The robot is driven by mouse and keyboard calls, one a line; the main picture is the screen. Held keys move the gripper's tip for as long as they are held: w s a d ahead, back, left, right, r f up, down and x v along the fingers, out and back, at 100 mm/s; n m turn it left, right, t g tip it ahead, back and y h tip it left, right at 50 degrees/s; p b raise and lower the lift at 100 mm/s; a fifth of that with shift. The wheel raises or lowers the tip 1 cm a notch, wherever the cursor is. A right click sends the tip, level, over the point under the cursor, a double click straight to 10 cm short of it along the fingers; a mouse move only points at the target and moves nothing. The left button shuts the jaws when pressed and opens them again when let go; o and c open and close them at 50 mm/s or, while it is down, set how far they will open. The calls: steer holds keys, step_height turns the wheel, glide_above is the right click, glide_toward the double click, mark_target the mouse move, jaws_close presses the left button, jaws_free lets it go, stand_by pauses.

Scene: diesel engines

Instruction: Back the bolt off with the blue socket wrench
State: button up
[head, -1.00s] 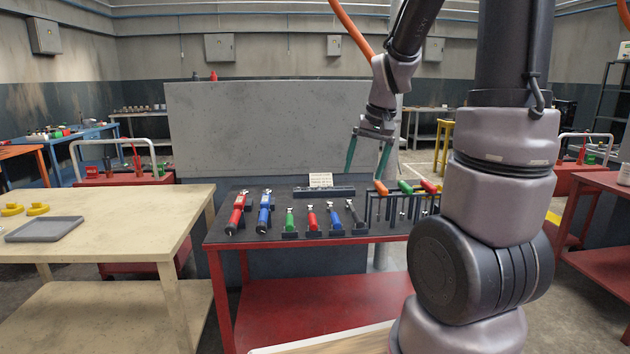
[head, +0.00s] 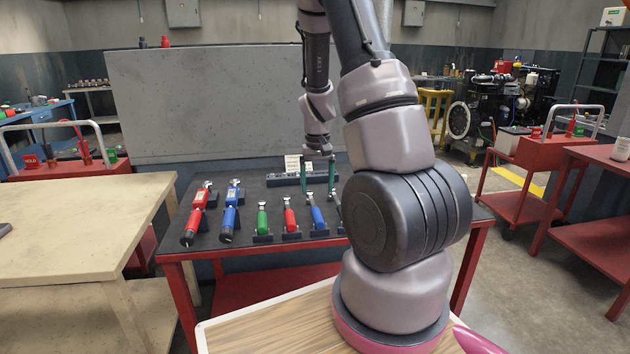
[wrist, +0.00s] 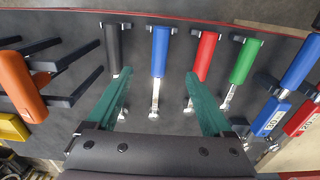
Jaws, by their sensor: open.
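The small blue socket wrench (head: 317,216) lies in a dark holder near the front of the black-topped red table (head: 262,262), handle toward me. In the wrist view its blue handle (wrist: 160,50) and bright metal shaft lie between my two green fingers, seen from above. My gripper (head: 318,186) is open and empty above the wrench row; it also shows in the wrist view (wrist: 158,75). I see no contact with the wrench. A larger blue wrench (head: 230,215) with a label lies farther left. The bolt cannot be made out.
A small green wrench (head: 262,218) and red wrench (head: 290,215) lie to the left, a black one (wrist: 112,48) beside the blue. A large red wrench (head: 195,220) is leftmost.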

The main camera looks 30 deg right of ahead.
mark_target(317, 214)
steer(key=shift+f, duration=4.9)
jaws_close()
steer(key=shift+r, duration=0.1)
steer(key=shift+r, duration=2.45)
